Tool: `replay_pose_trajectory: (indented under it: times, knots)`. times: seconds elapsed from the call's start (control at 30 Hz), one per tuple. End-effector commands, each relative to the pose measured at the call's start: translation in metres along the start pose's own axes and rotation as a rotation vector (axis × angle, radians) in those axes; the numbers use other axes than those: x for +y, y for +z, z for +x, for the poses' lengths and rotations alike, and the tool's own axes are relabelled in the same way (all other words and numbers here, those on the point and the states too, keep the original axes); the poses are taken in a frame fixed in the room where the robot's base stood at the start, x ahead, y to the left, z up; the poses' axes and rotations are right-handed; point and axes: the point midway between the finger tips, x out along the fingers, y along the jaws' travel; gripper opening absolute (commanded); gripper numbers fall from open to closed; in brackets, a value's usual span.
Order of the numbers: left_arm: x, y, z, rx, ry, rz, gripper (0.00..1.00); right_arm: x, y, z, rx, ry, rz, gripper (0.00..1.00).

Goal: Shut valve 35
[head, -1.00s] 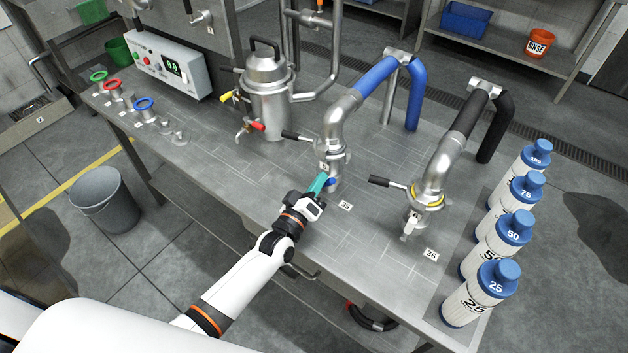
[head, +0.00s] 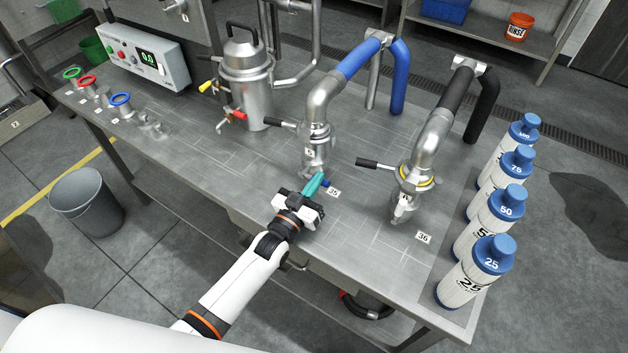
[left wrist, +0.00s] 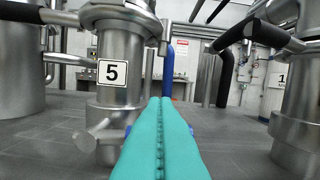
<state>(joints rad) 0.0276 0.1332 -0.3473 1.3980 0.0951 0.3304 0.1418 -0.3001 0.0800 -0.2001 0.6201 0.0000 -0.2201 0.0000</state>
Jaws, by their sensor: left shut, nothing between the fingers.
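Valve 35 (head: 317,146) is the steel valve under the blue-sleeved pipe, behind the table label 35 (head: 334,192). Its black lever (head: 280,123) sticks out level to the left. In the left wrist view the valve body (left wrist: 125,50) stands left of centre with a "5" plate (left wrist: 112,72), and a dark lever (left wrist: 35,12) runs to the upper left. A small blue knob (head: 328,183) is low by the valve. My left gripper (head: 319,180) has its teal fingers shut and empty, close by the valve's foot and the blue knob; contact cannot be told. My right gripper is not in view.
Valve 36 (head: 414,180), with a yellow ring and black lever (head: 376,164), stands to the right. A steel vessel (head: 246,85) with red and yellow handles stands to the left. Several blue-capped bottles (head: 468,273) line the right edge. The table front left of my gripper is clear.

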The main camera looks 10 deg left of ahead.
Motion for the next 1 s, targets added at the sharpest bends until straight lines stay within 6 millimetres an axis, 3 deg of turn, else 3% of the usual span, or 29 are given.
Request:
replay_pose_trajectory:
  times: [0.77,0.87,1.0]
  knots:
    - [-0.001,-0.003,0.000,0.000,0.001,-0.004,0.00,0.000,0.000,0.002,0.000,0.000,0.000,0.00]
    - [-0.001,0.005,0.003,-0.001,0.001,-0.004,0.00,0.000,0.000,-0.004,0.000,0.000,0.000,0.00]
    - [0.000,0.028,0.014,-0.001,0.002,-0.003,0.00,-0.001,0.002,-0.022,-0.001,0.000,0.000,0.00]
